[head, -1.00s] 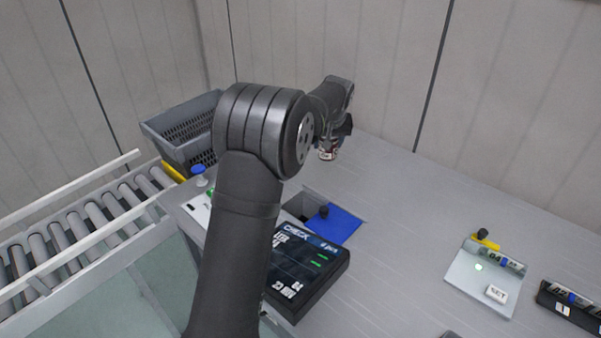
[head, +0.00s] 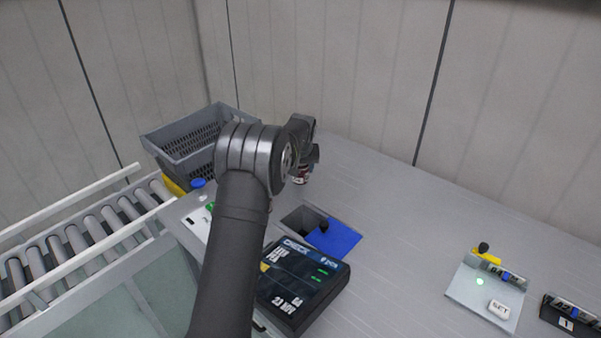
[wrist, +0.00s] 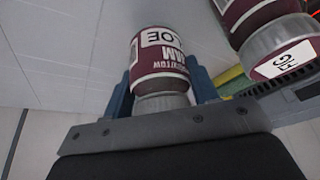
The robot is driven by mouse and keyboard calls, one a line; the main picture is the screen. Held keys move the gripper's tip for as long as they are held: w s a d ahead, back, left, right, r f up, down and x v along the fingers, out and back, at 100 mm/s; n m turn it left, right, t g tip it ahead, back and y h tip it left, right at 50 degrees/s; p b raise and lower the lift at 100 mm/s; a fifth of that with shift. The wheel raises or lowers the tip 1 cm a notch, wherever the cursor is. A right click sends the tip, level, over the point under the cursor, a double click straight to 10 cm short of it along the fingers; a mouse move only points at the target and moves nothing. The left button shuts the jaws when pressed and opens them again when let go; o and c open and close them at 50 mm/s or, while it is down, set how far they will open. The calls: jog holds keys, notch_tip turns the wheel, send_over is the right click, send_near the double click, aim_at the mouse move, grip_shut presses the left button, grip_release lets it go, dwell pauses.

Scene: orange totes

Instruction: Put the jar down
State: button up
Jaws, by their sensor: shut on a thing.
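The jar (wrist: 160,50) has a maroon and white label and a grey end. My gripper (wrist: 161,72) is shut on it, with one blue finger on each side of the grey end. In the head view, my gripper (head: 306,160) is beyond my arm, near the back of the grey table, with the jar (head: 300,180) below it. I cannot tell whether the jar touches the table. A second maroon-labelled jar (wrist: 262,22) with a grey end is close to the right in the wrist view, apart from the held one. I cannot make it out in the head view.
A grey crate (head: 185,143) is left of my gripper, beside a roller conveyor (head: 80,238). A square opening with a blue plate (head: 335,240) and a black display box (head: 305,285) are nearer. The table to the right (head: 400,210) is mostly clear.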

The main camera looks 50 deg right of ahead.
jog(key=shift+f, duration=0.9)
jog(key=o, duration=1.2)
jog(key=shift+f, duration=0.2)
jog(key=shift+r, duration=0.1)
jog(key=v, duration=1.2)
